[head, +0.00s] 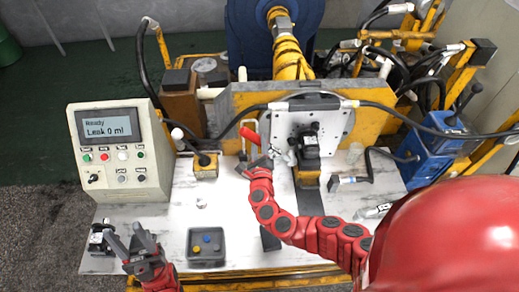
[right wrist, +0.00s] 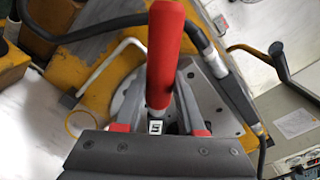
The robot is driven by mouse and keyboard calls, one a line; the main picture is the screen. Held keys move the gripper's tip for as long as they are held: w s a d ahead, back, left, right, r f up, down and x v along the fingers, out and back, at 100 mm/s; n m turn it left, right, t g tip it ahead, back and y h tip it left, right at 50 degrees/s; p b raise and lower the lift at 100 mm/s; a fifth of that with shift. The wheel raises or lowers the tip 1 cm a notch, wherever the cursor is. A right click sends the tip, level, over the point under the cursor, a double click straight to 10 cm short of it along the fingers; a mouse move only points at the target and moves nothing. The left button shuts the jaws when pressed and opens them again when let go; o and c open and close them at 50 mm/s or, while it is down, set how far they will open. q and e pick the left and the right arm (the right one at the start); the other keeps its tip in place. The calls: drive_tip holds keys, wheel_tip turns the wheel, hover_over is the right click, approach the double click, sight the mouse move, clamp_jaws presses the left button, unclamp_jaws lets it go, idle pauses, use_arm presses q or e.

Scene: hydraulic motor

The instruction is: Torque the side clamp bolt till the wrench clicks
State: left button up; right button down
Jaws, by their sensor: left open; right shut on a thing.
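In the right wrist view, the red handle (right wrist: 165,50) rises between the fingers. A small black motor-like unit (head: 306,148) sits in front of the plate, just right of silver fittings (head: 283,156) near the gripper. I cannot make out the side clamp bolt or whether the wrench touches it. My left gripper (head: 131,242) is open and empty at the lower left of the table, near a small black part (head: 101,240).
The control box (head: 122,152) at left shows "Ready" and "Leak 0 ml". A grey tray (head: 190,259) holds coloured pieces. Black hoses cross behind the right gripper. A blue unit (head: 432,150) stands at right. The left middle of the white table (head: 165,215) is mostly clear.

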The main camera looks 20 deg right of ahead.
drive_tip(key=shift+x, duration=1)
drive_tip(key=shift+d+r+p, duration=0.35)
drive_tip(key=shift+r+p, duration=0.4)
drive_tip(key=shift+w, duration=0.1)
drive_tip(key=shift+w+d+r+b, duration=0.2)
drive_tip(key=shift+w+b, duration=0.05)
drive_tip(key=shift+w, duration=0.2)
drive_tip(key=shift+w+d+r+b, duration=0.15)
drive_tip(key=shift+w+d+b, duration=0.05)
drive_tip(key=shift+w, duration=0.3)
